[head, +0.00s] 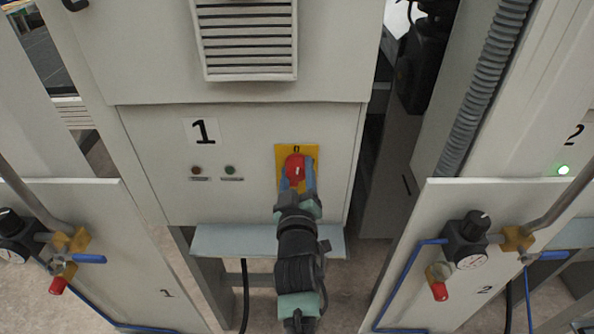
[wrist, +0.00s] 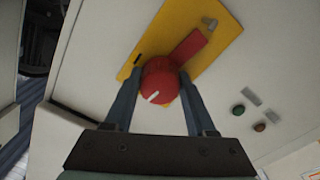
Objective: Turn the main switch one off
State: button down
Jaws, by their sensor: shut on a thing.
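The main switch one is a red rotary knob (head: 293,163) on a yellow plate (head: 311,151), on the grey cabinet marked "1". In the wrist view the red knob (wrist: 159,88) shows a short white mark, tilted in the picture, and a red bar extends from it across the yellow plate (wrist: 213,17). My gripper (head: 298,174) reaches the knob from below, with one blue finger on each side. In the wrist view my gripper (wrist: 160,78) is shut on the knob. The fingers hide parts of the knob's sides.
A red lamp (head: 196,170) and a green lamp (head: 230,170), both seemingly unlit, sit left of the switch. A ledge (head: 215,239) runs below. Angled panels with a left regulator (head: 14,226) and a right regulator (head: 466,240) flank the cabinet. A green light (head: 563,170) glows near "2".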

jog(key=shift+n, duration=0.7)
jog(key=shift+c, duration=1.1)
grip_release()
jog(key=s+b, duration=0.2)
jog(key=s, duration=1.1)
